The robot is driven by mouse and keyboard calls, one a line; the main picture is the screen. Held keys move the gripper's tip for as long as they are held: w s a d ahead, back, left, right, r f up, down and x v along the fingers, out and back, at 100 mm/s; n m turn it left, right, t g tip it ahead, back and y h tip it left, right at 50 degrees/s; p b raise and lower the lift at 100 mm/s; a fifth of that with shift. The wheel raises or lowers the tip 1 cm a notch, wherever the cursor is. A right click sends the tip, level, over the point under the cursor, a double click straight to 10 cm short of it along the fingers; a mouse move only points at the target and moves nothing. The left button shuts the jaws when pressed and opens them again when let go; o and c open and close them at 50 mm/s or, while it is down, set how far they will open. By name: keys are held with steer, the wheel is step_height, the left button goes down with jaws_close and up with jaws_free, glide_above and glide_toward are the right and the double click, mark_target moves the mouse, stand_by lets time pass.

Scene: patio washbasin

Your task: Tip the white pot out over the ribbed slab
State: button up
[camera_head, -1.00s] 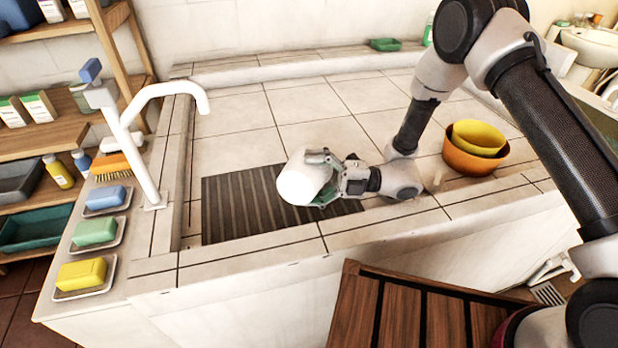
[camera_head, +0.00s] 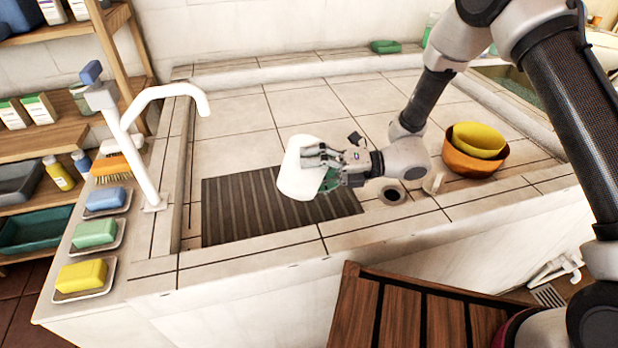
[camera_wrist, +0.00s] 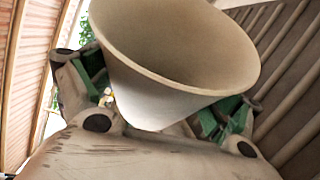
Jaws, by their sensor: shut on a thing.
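The white pot (camera_head: 296,172) is held above the ribbed slab (camera_head: 240,210), over its right half. My gripper (camera_head: 324,168) is shut on the pot from its right side. The pot is tilted in the camera_head view, and its inside is turned away there. In the wrist view, the pot (camera_wrist: 150,95) fills the upper middle, and its wide mouth opens toward the camera; no contents show inside. The gripper's fingers (camera_wrist: 160,105) lie on both sides of the pot, with green pads. The dark ribs of the slab (camera_wrist: 295,110) show at the right of the wrist view.
A white tap (camera_head: 150,130) arches over the basin's left side. Soaps on dishes (camera_head: 95,234) line the left ledge. A yellow bowl (camera_head: 478,138) sits in an orange bowl (camera_head: 470,163) at the right, near a drain hole (camera_head: 391,195). The tiled floor behind the slab is clear.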

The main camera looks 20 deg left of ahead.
step_height(320, 180, up, 3)
steer(key=n+t, duration=0.1)
steer(key=n, duration=0.1)
steer(key=n+h, duration=0.1)
steer(key=n, duration=0.1)
steer(key=shift+f+t, duration=0.2)
steer(key=shift+t, duration=0.2)
steer(key=shift+r+n+t+h, duration=0.3)
steer(key=shift+r+n+t, duration=0.1)
steer(key=shift+n, duration=0.5)
steer(key=shift+r+n+t, duration=0.75)
steer(key=shift+n+t, duration=0.15)
steer(key=shift+n, duration=0.3)
steer(key=shift+r+n+t+h, duration=0.4)
steer(key=shift+r+n+t, duration=0.4)
steer(key=shift+n, duration=0.4)
steer(key=shift+f, duration=0.1)
